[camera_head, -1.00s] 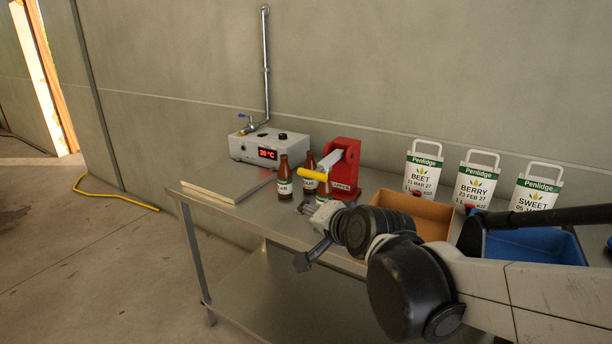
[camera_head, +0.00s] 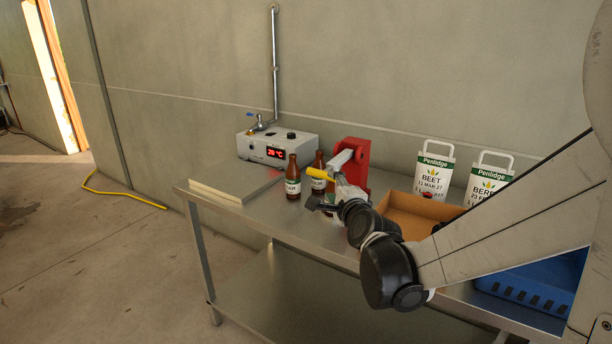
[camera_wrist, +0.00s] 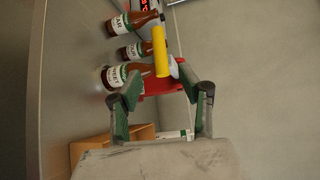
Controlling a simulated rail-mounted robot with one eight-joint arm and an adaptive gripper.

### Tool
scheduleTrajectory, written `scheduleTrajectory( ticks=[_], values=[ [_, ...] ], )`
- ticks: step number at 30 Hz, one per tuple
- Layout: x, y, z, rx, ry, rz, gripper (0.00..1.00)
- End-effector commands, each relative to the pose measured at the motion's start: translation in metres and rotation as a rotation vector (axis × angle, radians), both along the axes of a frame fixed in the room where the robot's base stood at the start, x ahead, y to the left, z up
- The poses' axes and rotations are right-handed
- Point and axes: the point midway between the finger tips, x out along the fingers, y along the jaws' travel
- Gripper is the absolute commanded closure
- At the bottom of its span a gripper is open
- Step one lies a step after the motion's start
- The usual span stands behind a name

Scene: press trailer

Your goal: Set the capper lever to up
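The red capper (camera_head: 357,160) stands on the metal table. Its pale lever arm (camera_head: 341,160) ends in a yellow handle (camera_head: 320,174) that sticks out to the left, roughly level, over the bottles. My gripper (camera_head: 329,197) is low in front of the capper, just below and beside the handle; the view partly hides its fingers. In the wrist view my gripper (camera_wrist: 160,82) is open, with green-padded fingers apart and empty. The yellow handle (camera_wrist: 160,52) shows just beyond the fingertips, between them, and the red capper body (camera_wrist: 162,85) is behind. I cannot tell whether anything touches.
Brown bottles (camera_head: 293,178) stand close left of the capper; the wrist view shows three. A grey heater box (camera_head: 277,145) and a pale board (camera_head: 232,180) are farther left.

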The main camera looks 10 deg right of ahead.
Motion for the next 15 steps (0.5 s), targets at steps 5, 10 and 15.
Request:
scheduleTrajectory(
  ticks=[5, 10, 15],
  values=[
    [0.033, 0.002, -0.004, -0.001, 0.0, 0.001, 0.62],
    [0.062, 0.004, -0.008, -0.001, 0.001, 0.001, 0.62],
    [0.087, 0.005, -0.011, -0.001, 0.001, 0.0, 0.62]
  ],
)
